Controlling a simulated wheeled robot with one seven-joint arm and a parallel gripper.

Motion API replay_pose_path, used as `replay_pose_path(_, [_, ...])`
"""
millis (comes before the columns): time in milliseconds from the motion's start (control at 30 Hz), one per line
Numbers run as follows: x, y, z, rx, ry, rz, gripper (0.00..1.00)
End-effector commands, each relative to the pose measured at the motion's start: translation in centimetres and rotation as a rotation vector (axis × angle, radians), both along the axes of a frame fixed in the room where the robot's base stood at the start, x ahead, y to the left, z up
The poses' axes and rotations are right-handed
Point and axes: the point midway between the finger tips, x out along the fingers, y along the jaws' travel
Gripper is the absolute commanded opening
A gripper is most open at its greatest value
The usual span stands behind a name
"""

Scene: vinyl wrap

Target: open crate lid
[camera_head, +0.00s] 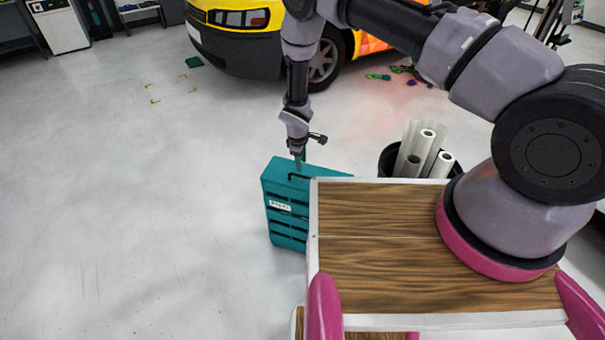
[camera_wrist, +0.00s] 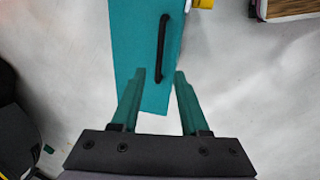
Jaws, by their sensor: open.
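A teal crate (camera_head: 287,214) with slatted sides and a white label stands on the floor, left of my wood-topped base. Its lid (camera_head: 298,177) is shut and carries a black bar handle (camera_head: 299,178). In the wrist view the teal lid (camera_wrist: 140,45) fills the upper middle, with the black handle (camera_wrist: 162,48) running lengthwise near its right side. My gripper (camera_wrist: 158,75) is open and empty, its two teal fingers pointing at the lid's near end. The fingertips lie on either side of the handle's near end in the picture; contact cannot be told. In the head view my gripper (camera_head: 299,160) is above the lid.
A black bin (camera_head: 388,160) with several white rolls (camera_head: 423,150) stands right of the crate, behind my base. A yellow vehicle (camera_head: 237,40) is at the back. Small coloured scraps (camera_head: 378,77) lie near its wheel.

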Motion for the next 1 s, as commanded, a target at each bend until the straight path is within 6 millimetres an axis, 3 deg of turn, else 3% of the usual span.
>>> replay_pose_path(100, [0.4, -0.3, -2.6, -0.001, 0.002, -0.001, 0.45])
replay_pose_path(333, [1.1, -0.4, -6.1, 0.0, 0.001, -0.002, 0.45])
replay_pose_path(500, [1.3, -0.5, -7.3, 0.0, 0.001, -0.002, 0.45])
replay_pose_path(800, [1.4, -0.5, -7.4, 0.001, 0.001, -0.002, 0.45])
replay_pose_path(900, [1.4, -0.5, -7.4, 0.001, 0.001, -0.002, 0.06])
replay_pose_path(933, [1.4, -0.5, -7.4, 0.001, 0.001, -0.002, 0.0])
replay_pose_path(1000, [1.4, -0.5, -7.4, 0.001, 0.001, -0.002, 0.0])
